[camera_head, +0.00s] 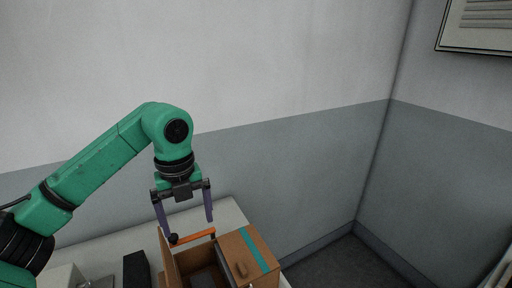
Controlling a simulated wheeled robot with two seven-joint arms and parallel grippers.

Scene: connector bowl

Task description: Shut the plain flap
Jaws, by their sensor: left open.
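My left gripper (190,228) is open, fingers pointing down, above the flap and bar. Whether it touches either is unclear. My right gripper is out of view.
The box is on a light table (222,216) near the wall. A dark block (136,268) stands left of the box, with a pale object (62,277) farther left. Free floor shows at the right, and a framed panel (478,26) hangs on the wall.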

